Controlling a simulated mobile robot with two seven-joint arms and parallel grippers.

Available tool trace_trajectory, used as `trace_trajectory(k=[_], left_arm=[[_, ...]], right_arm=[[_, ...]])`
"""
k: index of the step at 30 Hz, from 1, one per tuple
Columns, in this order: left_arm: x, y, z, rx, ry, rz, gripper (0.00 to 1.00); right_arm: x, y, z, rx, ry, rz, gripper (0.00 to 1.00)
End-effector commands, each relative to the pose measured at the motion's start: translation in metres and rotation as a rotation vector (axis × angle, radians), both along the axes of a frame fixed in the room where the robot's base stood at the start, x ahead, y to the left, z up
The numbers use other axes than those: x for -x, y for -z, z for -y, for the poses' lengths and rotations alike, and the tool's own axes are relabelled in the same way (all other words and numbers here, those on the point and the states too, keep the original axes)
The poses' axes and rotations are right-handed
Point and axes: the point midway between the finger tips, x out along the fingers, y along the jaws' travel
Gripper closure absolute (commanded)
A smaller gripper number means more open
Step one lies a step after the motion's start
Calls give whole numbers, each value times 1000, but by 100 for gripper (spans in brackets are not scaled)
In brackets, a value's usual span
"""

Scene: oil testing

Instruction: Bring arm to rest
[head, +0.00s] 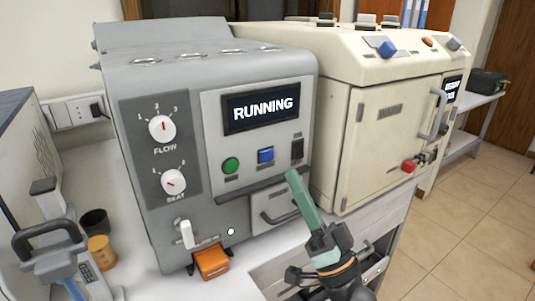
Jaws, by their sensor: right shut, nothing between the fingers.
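My right gripper (295,180) rises from the bottom of the head view, its green fingers shut and empty. It points up and a little left, in front of the grey testing machine (215,75). Its tip overlaps the right part of the machine's front, near a small drawer (272,206); I cannot tell whether they touch. The machine's display (261,106) reads RUNNING. My left gripper is not in view.
A cream machine (372,135) with a grey handle (437,115) stands at right. An orange block (212,262) is at the grey machine's lower front. A black cup (95,221), an amber cup (101,252) and a grey handled device (62,262) are at left. Tiled floor (480,225) is open at right.

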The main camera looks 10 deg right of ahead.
Motion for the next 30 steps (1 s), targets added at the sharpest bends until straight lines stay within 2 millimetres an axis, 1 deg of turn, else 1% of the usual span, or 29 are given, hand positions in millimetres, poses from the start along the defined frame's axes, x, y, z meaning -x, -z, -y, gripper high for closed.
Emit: trace_trajectory(k=[14,17,20,23,24,26,27,29,30], left_arm=[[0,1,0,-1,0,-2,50],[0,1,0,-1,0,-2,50],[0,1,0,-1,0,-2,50],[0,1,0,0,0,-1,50],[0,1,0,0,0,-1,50],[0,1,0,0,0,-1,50],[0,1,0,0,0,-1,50],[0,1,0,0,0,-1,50],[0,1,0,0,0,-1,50]], right_arm=[[0,0,0,0,0,-1,100],[-1,7,-4,27,4,-28,100],[-4,26,-15,106,15,-104,100],[-6,59,-27,237,35,-230,100],[-6,76,-32,298,44,-289,100],[-5,101,-36,391,59,-378,100],[-2,118,-37,450,66,-437,100],[2,144,-37,539,79,-526,100],[7,161,-36,595,85,-588,100]])
